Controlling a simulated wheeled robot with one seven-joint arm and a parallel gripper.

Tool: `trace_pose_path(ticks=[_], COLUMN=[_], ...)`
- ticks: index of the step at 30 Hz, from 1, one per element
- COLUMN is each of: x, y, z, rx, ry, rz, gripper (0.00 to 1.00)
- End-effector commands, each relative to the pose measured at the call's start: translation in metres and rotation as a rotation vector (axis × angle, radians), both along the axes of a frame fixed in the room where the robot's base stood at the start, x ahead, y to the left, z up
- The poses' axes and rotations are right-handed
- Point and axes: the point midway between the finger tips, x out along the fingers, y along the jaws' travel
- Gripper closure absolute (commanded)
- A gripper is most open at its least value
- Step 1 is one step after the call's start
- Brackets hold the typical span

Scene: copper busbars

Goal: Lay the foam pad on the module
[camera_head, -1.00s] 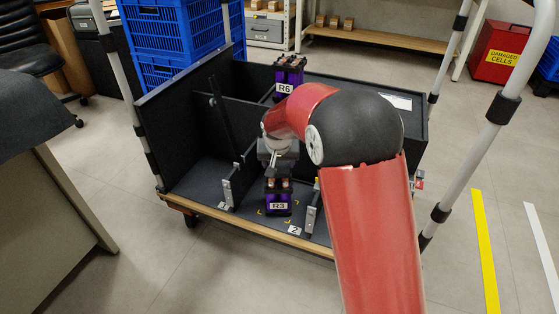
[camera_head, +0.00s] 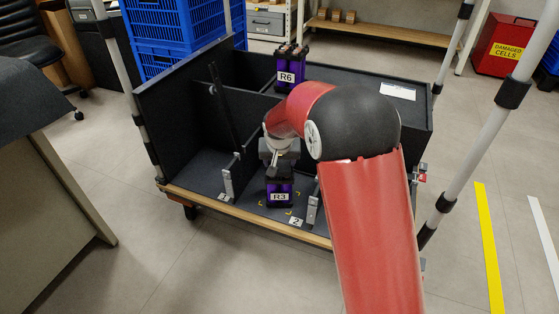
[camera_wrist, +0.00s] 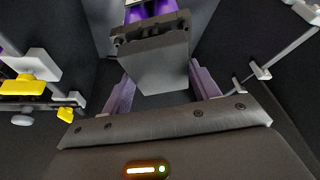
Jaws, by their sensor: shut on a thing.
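The purple module labelled R3 (camera_head: 280,190) stands upright in the cart's front bay. Its top is covered by a dark layer, which I take to be the foam pad (camera_head: 280,171); its copper terminals do not show. My gripper (camera_head: 276,158) is right above it. In the wrist view my gripper (camera_wrist: 160,85) is shut on the grey foam pad (camera_wrist: 155,68), which has a dark notched edge. A purple module part (camera_wrist: 150,10) shows beyond the pad. I cannot tell whether the pad fully rests on the module.
A second module R6 (camera_head: 289,68) stands further back with copper tops. Metal brackets (camera_head: 227,184) and (camera_head: 313,210) flank the front bay. Black divider walls (camera_head: 175,130) surround it. Yellow clamps (camera_wrist: 35,88) show at left in the wrist view. White cart poles (camera_head: 480,150) rise at right.

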Motion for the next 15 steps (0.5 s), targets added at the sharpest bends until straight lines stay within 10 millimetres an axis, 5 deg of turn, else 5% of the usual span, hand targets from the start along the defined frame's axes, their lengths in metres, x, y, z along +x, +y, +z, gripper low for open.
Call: trace_pose_path(ticks=[5, 6, 11, 15], x=[-0.0001, 0.0000, 0.0000, 0.0000], y=[0.0000, 0.0000, 0.0000, 0.0000], z=[-0.0048, -0.0042, -0.0038, -0.0038], rx=[0.000, 0.000, 0.000, 0.000], ry=[0.000, 0.000, 0.000, 0.000], rz=[0.000, 0.000, 0.000, 0.000], gripper=[0.60, 0.37, 0.16, 0.14])
